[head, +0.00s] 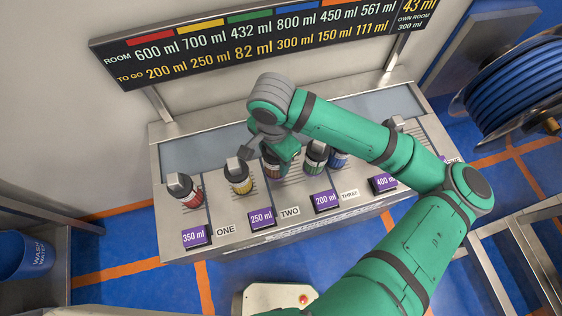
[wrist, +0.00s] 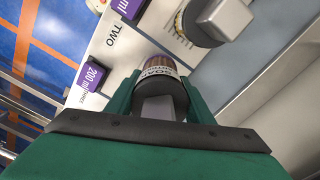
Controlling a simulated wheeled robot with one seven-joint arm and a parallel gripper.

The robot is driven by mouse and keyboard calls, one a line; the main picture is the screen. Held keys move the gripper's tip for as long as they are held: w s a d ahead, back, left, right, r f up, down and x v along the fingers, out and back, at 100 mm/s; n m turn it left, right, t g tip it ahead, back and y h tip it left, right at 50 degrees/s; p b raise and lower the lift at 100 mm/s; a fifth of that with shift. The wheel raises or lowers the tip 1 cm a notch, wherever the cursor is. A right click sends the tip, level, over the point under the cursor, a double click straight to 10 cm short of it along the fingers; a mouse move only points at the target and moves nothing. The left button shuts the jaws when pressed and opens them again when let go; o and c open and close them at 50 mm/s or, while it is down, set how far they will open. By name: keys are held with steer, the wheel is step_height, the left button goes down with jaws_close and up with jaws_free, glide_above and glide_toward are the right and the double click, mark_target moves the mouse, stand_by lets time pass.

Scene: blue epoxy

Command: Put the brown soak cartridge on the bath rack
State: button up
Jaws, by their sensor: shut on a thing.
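My gripper (wrist: 160,100) is shut on a dark-capped cartridge with a brown band (wrist: 155,66); part of the word SOAK shows on it. In the head view my gripper (head: 278,150) is above the metal bench, between the yellow-banded cartridge (head: 240,186) and the green-banded cartridge (head: 313,168). The held cartridge (head: 271,167) is partly hidden by my gripper there. I cannot tell whether its base touches the bench. The bench (head: 290,222) has slotted lanes with purple volume tags and signs ONE, TWO and THREE; no part of it is clearly marked as the bath rack.
A red-banded cartridge (head: 190,198) stands at the left, and a blue-banded one (head: 338,159) stands beside the green. A volume board (head: 260,50) rises behind the bench. A hose reel (head: 520,90) is at the right and a blue wash-water bucket (head: 25,254) at the left.

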mark_target(275, 166)
steer(key=shift+f, duration=2.3)
steer(key=shift+f, duration=0.1)
steer(key=o, duration=1.2)
step_height(275, 166, up, 12)
steer(key=shift+r, duration=0.15)
